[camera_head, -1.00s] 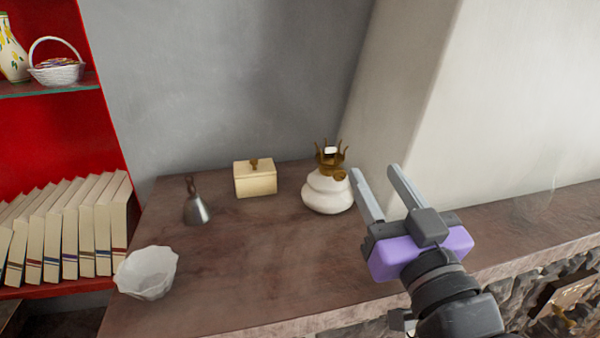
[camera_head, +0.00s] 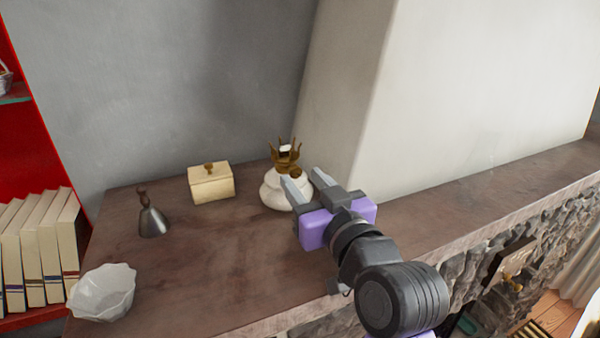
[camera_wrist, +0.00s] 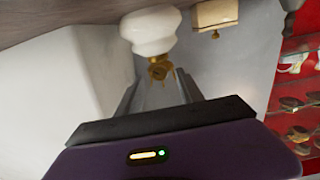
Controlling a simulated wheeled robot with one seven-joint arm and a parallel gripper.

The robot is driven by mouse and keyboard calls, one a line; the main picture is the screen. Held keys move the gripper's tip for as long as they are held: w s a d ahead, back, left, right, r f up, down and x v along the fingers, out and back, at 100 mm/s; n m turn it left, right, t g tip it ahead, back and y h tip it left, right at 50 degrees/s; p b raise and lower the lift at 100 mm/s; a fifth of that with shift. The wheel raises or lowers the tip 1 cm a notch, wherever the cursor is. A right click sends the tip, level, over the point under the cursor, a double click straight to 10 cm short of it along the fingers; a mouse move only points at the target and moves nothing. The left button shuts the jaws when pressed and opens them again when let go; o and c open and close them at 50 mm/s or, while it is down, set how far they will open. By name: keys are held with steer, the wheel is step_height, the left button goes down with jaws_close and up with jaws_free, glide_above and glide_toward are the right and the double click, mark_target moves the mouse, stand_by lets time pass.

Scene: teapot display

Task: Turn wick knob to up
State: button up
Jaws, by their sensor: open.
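The oil lamp has a white rounded body (camera_head: 272,190) and a brass crown-like burner (camera_head: 285,158), and stands upright on the brown stone ledge. Its small round brass wick knob (camera_head: 296,173) faces my gripper. In the wrist view the lamp body (camera_wrist: 150,32) hangs upside down, and the knob (camera_wrist: 157,71) lies between and beyond the fingertips (camera_wrist: 160,80). I see no finger closed on the knob.
A cream box (camera_head: 212,184) and a grey bell (camera_head: 152,220) stand left of the lamp. A white bowl (camera_head: 103,292) sits at the front left. A pale wall (camera_head: 400,100) rises behind and right of the lamp. The ledge (camera_head: 215,270) is clear in front.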

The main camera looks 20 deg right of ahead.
mark_target(295, 171)
steer(key=shift+w, duration=1.15)
jaws_close()
steer(key=shift+m, duration=0.3)
